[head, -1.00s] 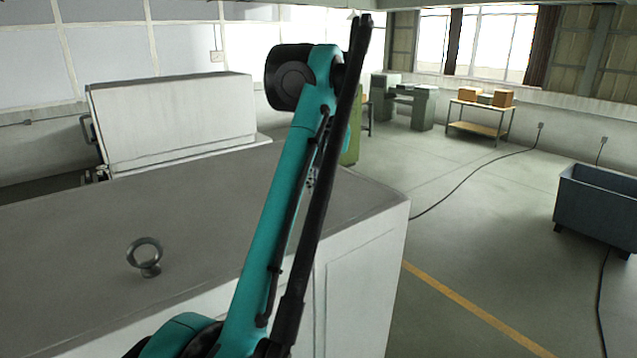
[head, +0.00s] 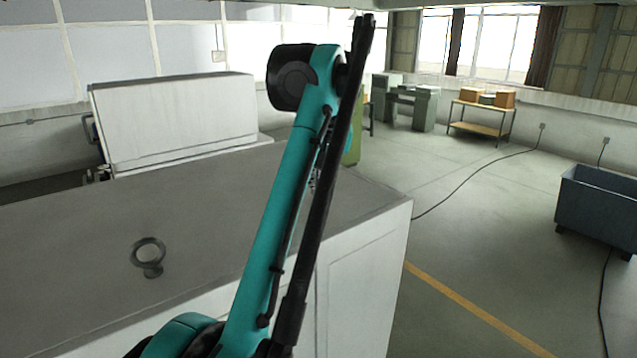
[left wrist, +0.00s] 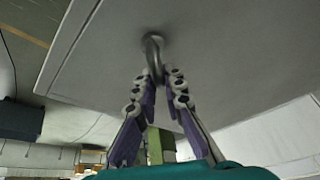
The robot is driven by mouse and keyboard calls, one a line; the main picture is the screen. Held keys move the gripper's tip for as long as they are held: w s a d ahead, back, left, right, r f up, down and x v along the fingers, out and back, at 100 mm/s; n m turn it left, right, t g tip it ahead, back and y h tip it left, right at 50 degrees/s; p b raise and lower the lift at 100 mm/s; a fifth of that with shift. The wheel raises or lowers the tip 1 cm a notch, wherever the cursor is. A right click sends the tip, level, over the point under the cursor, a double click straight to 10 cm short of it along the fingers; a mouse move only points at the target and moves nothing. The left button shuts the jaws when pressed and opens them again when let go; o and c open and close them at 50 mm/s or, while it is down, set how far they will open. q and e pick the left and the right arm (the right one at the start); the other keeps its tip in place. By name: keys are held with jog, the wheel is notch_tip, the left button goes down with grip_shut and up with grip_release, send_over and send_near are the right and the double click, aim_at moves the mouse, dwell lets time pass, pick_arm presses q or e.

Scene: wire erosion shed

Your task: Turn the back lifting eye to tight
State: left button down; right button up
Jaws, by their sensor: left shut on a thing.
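In the left wrist view, the back lifting eye (left wrist: 152,45) is a grey metal ring standing on a flat grey cabinet top (left wrist: 230,50). My left gripper (left wrist: 158,74) is shut on the ring's end, one finger on each side. In the head view, my raised teal and black arm hides that eye and most of the gripper. Another lifting eye (head: 148,256) stands upright near the front left of the cabinet top, with nothing touching it. How tightly the held eye is seated cannot be told. My right gripper is in neither view.
The white cabinet's right edge drops to open floor with a yellow line (head: 470,308). A white machine (head: 180,120) stands behind the cabinet. A blue-grey bin (head: 600,205) is at right, and a bench with boxes (head: 482,112) is farther back.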

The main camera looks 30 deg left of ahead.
aim_at(326, 204)
pick_arm(q)
jog(key=shift+w+d, duration=0.1)
dwell(0.3)
jog(key=c, duration=1.6)
grip_release()
jog(key=shift+w+d, duration=0.2)
jog(key=shift+w, duration=0.05)
jog(key=shift+s, duration=0.1)
jog(key=shift+s+r, duration=0.2)
jog(key=shift+r, duration=0.35)
jog(key=shift+s+d+r, duration=0.1)
jog(key=shift+d+r, duration=0.35)
jog(key=shift+r, duration=0.35)
jog(key=s+d, duration=0.8)
jog(key=s, duration=0.1)
